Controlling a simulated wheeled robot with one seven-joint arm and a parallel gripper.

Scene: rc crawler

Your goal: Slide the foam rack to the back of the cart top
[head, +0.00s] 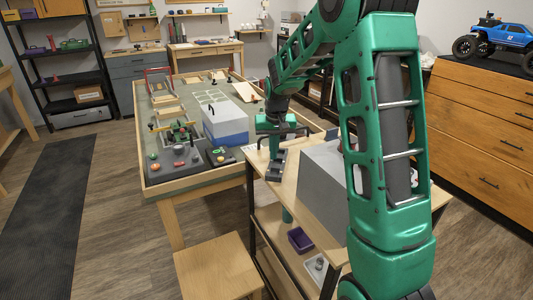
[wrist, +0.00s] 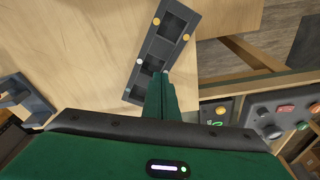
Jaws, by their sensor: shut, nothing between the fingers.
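The foam rack (wrist: 170,40) is a dark grey strip with several square pockets and small orange and white dots. It lies at a slant on the wooden cart top (wrist: 115,40) in the wrist view, close to the top's edge. The head view shows it (head: 276,166) at the cart top's left side, below my gripper (head: 274,148). My gripper's green fingers (wrist: 166,78) are together and empty. Their tips are at the rack's near right side in the wrist view; I cannot tell if they touch it. The fingers hide part of the rack's near end.
A large grey box (head: 322,185) stands on the cart top, right of the rack. A slotted grey-blue part (wrist: 22,100) lies at the left in the wrist view. The workbench (head: 160,180), with a control panel (wrist: 275,120), stands beside the cart.

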